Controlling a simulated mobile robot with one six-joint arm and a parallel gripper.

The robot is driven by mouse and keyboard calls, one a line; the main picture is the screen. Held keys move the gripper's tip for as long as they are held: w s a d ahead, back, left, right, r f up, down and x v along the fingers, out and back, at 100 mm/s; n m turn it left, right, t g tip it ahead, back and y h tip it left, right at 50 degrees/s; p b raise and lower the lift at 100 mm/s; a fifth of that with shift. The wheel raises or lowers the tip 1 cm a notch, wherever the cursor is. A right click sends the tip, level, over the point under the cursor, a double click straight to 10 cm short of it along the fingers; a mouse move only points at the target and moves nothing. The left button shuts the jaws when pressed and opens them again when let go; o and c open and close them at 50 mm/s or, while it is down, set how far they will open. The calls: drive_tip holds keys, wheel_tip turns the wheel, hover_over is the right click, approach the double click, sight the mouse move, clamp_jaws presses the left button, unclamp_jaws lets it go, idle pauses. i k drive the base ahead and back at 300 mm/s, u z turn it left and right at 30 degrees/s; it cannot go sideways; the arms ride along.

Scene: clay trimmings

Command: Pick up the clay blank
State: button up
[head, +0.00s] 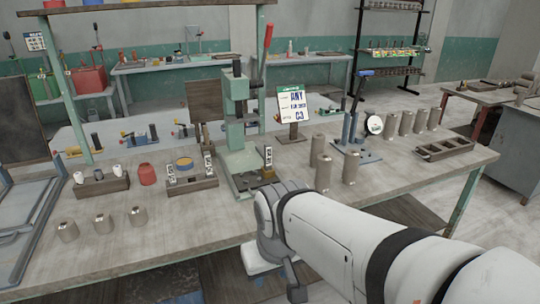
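Several plain grey-brown cylinders on the workbench (205,225) look like clay blanks; I cannot tell which one the task means. Three short ones, a left (68,231), a middle (103,223) and a right (138,216), stand upright near the front left edge, with small light marks on top. Taller ones stand right of centre, one at the front (323,173) and one beside it (350,167). More stand in a row (406,123) at the back right. My arm reaches in from the lower right, in front of the bench; I cannot make out gripper fingers.
A green lever press (238,125) stands mid-bench, beside a sign (292,104). A blue-grey fixture (352,140) and a dark compartmented tray (444,149) are at the right. A red jar (147,174) stands at the left. The front left bench top is mostly clear.

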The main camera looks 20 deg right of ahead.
sight(325, 161)
drive_tip(key=z, duration=3.05)
drive_tip(key=i, duration=1.2)
drive_tip(key=u, duration=3.05)
